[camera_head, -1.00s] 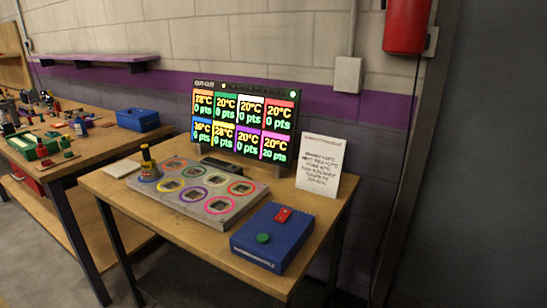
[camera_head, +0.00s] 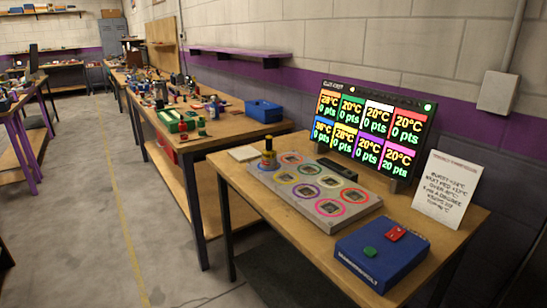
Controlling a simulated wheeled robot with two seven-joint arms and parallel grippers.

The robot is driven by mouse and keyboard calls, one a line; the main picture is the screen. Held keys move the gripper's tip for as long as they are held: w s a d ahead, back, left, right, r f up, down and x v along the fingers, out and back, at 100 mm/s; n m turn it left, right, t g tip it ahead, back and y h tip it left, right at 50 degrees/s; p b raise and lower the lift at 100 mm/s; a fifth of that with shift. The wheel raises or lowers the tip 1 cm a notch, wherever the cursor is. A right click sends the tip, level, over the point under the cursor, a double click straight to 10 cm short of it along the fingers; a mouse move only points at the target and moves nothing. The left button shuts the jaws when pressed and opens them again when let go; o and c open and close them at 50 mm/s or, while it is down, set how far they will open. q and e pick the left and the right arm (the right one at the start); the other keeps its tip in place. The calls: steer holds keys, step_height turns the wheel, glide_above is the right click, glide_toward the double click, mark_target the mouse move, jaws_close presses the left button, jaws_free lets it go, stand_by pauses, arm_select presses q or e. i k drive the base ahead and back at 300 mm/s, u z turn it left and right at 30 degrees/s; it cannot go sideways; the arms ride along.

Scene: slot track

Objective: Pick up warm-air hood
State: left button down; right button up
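The board has several coloured rings around small square windows and lies on the near wooden table (camera_head: 263,206). Neither of my grippers is in view, and nothing is touching the piece.
A blue box (camera_head: 382,252) with a red switch and green button sits at the table's front right. A lit scoreboard (camera_head: 367,130) and a white sign (camera_head: 449,188) stand behind. A cluttered bench (camera_head: 222,128) extends left. The floor at left (camera_head: 80,220) is clear.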

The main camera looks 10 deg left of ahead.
mark_target(269, 162)
steer(key=u, duration=0.05)
steer(key=k, duration=0.35)
steer(key=u, duration=0.85)
steer(key=i, duration=1.75)
steer(key=z, duration=0.15)
